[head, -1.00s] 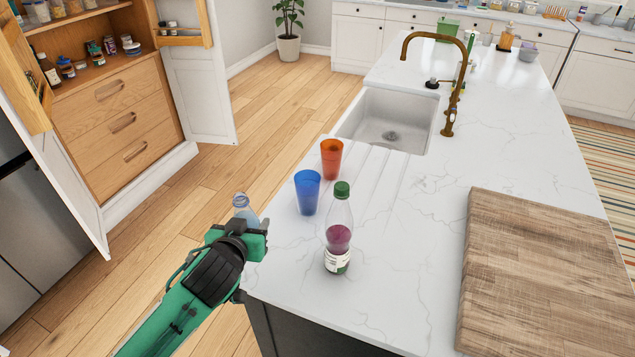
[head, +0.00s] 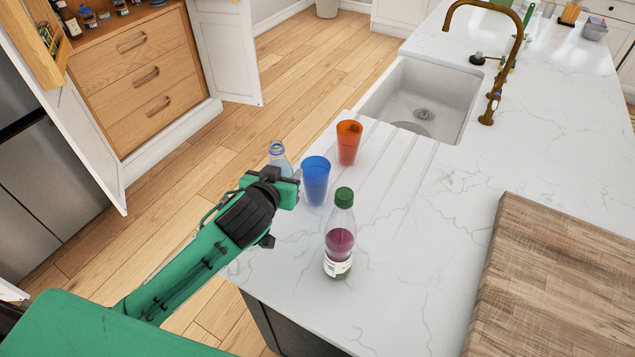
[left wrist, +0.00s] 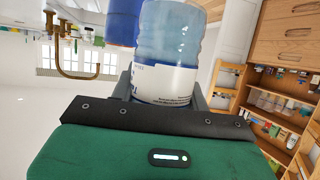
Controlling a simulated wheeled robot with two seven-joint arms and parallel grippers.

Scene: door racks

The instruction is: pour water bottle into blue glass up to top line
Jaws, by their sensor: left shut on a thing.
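A clear water bottle (head: 278,153) with a pale blue tint shows behind my left gripper (head: 285,182) in the head view. My left gripper is shut on it, and its body and white label fill the middle of the left wrist view (left wrist: 165,75). The bottle's lower part is hidden by the gripper in the head view. The blue glass (head: 315,180) stands upright on the counter just right of the gripper. Its edge also shows beside the bottle in the left wrist view (left wrist: 123,22). Its lines are too small to make out. My right gripper is not in view.
An orange glass (head: 348,142) stands behind the blue glass. A green-capped bottle of purple liquid (head: 339,240) stands in front on the white counter (head: 410,270). A sink (head: 425,95), a brass faucet (head: 490,60) and a wooden board (head: 555,280) lie to the right.

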